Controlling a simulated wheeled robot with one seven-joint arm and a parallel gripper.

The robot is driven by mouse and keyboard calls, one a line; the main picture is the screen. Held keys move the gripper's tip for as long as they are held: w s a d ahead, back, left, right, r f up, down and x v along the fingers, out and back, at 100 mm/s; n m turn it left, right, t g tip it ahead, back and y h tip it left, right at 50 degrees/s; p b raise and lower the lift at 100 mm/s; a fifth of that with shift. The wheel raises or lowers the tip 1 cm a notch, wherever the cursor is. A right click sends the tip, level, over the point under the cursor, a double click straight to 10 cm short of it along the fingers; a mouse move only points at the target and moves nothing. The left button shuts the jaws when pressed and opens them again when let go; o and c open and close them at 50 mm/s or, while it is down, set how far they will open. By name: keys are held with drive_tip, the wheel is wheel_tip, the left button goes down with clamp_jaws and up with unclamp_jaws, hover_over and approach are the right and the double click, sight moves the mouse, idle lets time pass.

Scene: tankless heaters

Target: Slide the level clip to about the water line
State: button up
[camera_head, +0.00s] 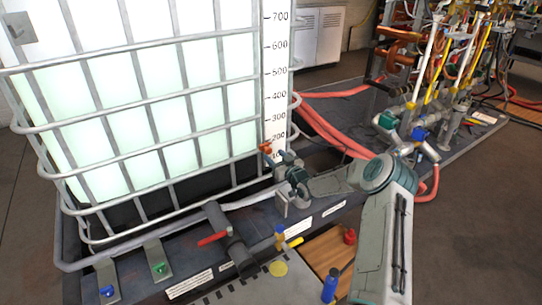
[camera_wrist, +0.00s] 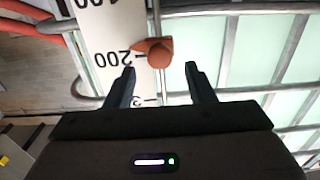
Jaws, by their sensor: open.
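The orange-red level clip (camera_wrist: 154,50) sits on the white scale strip (camera_wrist: 122,28), level with about the 200 mark. In the head view the clip (camera_head: 266,148) is low on the scale strip (camera_head: 274,75) at the tank's right corner. My gripper (camera_wrist: 160,76) is open, its two dark fingers pointing at the clip with one tip to either side and a gap before it. In the head view my gripper (camera_head: 279,156) is just right of the clip.
Metal cage bars (camera_head: 150,98) run across the tank close to the clip. A valve pipe with a red handle (camera_head: 213,239) stands below. Red hoses (camera_head: 330,125) and pipework lie to the right.

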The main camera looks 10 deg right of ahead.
sight(269, 151)
drive_tip(key=shift+b+x, duration=0.35)
drive_tip(key=shift+x, duration=1.6)
clamp_jaws()
